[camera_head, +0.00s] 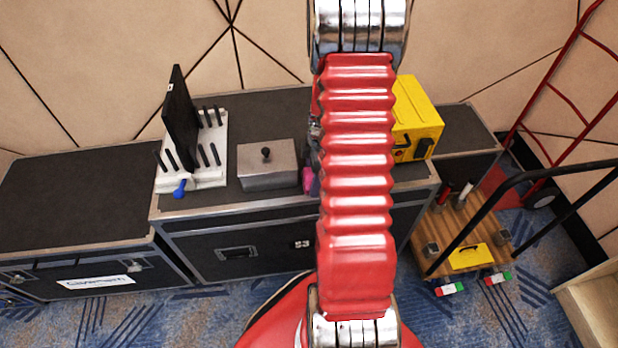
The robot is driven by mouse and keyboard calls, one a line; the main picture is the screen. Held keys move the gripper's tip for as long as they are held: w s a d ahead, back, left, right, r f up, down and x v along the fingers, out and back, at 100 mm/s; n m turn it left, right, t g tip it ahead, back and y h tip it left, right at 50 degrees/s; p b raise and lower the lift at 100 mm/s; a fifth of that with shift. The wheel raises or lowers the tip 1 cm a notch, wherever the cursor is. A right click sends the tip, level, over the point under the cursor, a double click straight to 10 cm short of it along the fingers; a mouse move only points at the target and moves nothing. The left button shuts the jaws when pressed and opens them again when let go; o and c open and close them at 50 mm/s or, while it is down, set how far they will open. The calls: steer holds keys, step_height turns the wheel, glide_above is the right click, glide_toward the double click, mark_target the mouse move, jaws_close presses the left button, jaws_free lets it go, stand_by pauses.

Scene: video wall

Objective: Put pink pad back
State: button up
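A small pink thing (309,180), which looks like the pink pad, shows at the left edge of my red arm, near the front edge of the middle flight case (225,208). My arm hides part of it, so I cannot tell its full shape or whether anything touches it. A grey metal box (268,170) with a black knob on its lid stands just left of the pink thing. My gripper is not in view; my red ribbed arm fills the middle of the picture.
A white rack (208,178) with black pegs holds an upright black panel (180,118); a blue item (180,189) lies at its front. A yellow case (424,115) stands right of my arm. A wooden cart (442,225) stands lower right. The left flight case top (70,200) is clear.

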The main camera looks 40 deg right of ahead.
steer(key=o, duration=0.4)
step_height(320, 180, up, 12)
steer(key=d, duration=0.1)
steer(key=shift+s, duration=0.45)
steer(key=shift+d+r, duration=0.1)
stand_by(0.7)
